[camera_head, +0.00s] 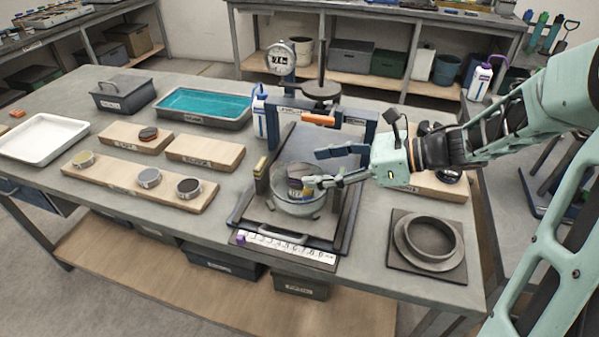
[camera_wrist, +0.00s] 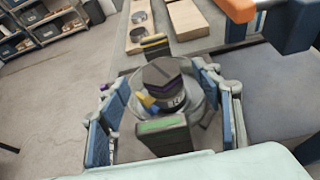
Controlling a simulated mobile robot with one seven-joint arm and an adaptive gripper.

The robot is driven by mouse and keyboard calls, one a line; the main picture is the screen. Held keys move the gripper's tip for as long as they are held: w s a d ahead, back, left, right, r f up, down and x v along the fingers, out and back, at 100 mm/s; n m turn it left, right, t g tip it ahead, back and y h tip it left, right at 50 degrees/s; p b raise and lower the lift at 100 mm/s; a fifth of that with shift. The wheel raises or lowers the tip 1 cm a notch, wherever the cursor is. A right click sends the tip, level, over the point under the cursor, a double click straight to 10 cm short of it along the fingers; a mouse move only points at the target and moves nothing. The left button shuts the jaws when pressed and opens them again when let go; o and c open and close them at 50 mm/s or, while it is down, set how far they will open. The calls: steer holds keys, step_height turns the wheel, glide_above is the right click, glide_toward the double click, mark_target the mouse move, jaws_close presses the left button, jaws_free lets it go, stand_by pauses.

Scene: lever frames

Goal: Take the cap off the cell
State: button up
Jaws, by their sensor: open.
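The cell (camera_head: 298,203) is a round, clear-walled vessel standing in a dark frame on the bench. Its dark grey top part, which looks like the cap (camera_head: 297,169), shows in the wrist view (camera_wrist: 161,71) with a purple band and a partly readable white-lettered label below. I cannot tell exactly where cap and cell meet. My gripper (camera_head: 318,168) comes in from the right and is open. In the wrist view its blue-padded fingers (camera_wrist: 160,98) stand on either side of the cell, with gaps visible. Nothing is held.
A press with a gauge (camera_head: 280,58) and an orange bar (camera_head: 317,120) stands behind the cell. A numbered strip (camera_head: 285,247) lies in front. A ring on a square plate (camera_head: 425,263) sits at right. Wooden boards with small discs (camera_head: 139,181) lie at left.

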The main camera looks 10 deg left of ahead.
mark_target(294, 169)
steer(key=x, duration=0.4)
steer(key=shift+a+f, duration=0.1)
steer(key=shift+a, duration=0.05)
steer(key=shift+c, duration=0.4)
steer(key=c, duration=1.3)
steer(key=shift+c, duration=0.5)
